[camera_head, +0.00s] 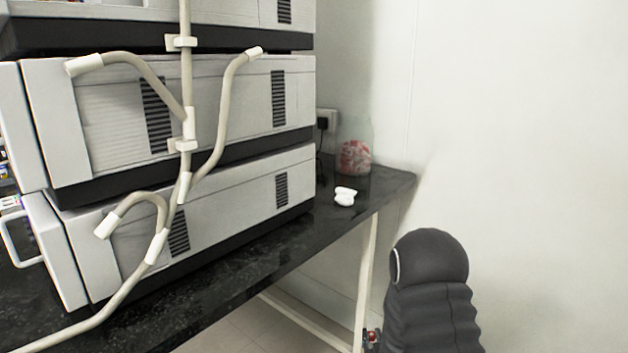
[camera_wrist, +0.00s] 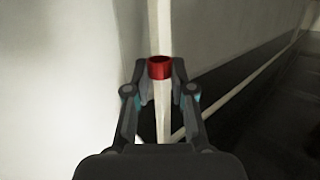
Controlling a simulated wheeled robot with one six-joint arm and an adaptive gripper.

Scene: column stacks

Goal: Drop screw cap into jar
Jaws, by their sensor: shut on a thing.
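The red screw cap (camera_wrist: 160,66) is between my gripper's fingertips in the wrist view. My gripper (camera_wrist: 160,74) is shut on it. In the head view a small bit of red (camera_head: 373,335) shows low beside my dark arm, below the bench top; most of the gripper is hidden there. The clear jar (camera_head: 355,155), with red and whitish pieces visible in its lower part, stands at the far right end of the black bench (camera_head: 395,183). My gripper is apart from the jar, nearer the camera and lower. The jar is not seen in the wrist view.
A small white object (camera_head: 344,196) lies on the bench in front of the jar. Stacked grey instruments (camera_head: 220,215) with pale tubing (camera_head: 187,90) fill the left. A pale bench leg (camera_head: 367,265) stands near my gripper. A white wall is at the right.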

